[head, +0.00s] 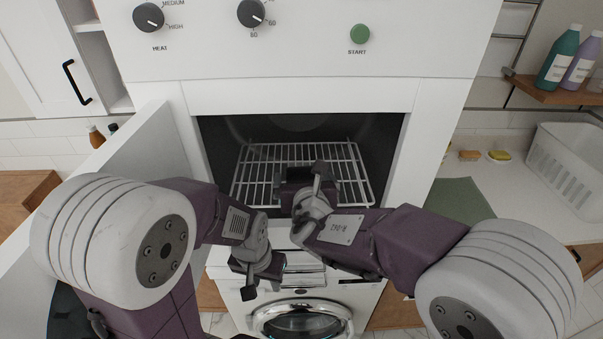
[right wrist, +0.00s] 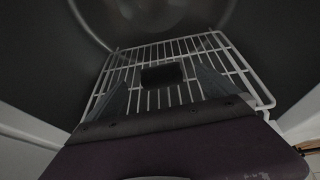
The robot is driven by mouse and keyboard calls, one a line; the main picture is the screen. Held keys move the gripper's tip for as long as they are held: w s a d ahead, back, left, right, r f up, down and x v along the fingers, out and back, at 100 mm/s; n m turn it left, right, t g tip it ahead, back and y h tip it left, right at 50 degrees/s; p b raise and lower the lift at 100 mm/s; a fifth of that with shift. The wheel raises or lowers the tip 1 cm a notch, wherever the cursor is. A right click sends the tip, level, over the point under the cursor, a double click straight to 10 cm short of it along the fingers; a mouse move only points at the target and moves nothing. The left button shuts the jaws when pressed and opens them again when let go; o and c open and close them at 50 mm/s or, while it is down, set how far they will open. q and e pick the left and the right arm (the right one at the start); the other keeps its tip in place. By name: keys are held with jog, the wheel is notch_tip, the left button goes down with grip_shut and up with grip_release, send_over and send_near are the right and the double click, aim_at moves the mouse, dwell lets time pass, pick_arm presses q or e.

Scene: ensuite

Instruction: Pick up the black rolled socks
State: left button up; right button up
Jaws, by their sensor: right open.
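The black rolled socks (right wrist: 162,75) show in the right wrist view as a small dark bundle lying on the white wire rack (right wrist: 262,92) inside the dryer. My right gripper (right wrist: 165,92) is open, with one finger to each side of the socks in that view. The socks lie ahead between the fingertips, and I see no grip on them. In the head view my right gripper (head: 303,180) reaches into the dryer opening over the rack and largely hides the socks. My left gripper (head: 258,278) hangs outside, below the opening; its jaw gap is unclear.
The dryer's open door (head: 125,165) stands on the left. The white frame surrounds the opening closely. A washer (head: 300,318) sits below. At right are a white basket (head: 565,165), a green cloth (head: 462,203) and a shelf with bottles (head: 558,57).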

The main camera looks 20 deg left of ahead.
aim_at(302, 174)
jog(key=x, duration=0.3)
jog(key=shift+a+f, duration=0.1)
jog(key=shift+a, duration=0.05)
jog(key=x, duration=0.3)
jog(key=shift+s+f+p, duration=0.1)
jog(key=shift+f+p, duration=0.1)
jog(key=shift+p, duration=0.2)
jog(key=shift+w+f, duration=0.25)
jog(key=shift+w, duration=0.3)
jog(key=shift+w+a+f, duration=0.2)
jog(key=shift+w, duration=0.15)
jog(key=shift+c, duration=0.4)
jog(key=c, duration=1.4)
pick_arm(q)
jog(key=shift+w+a+r, duration=0.3)
jog(key=shift+w+r, duration=0.15)
jog(key=shift+w, duration=0.25)
pick_arm(e)
jog(key=shift+r, duration=0.15)
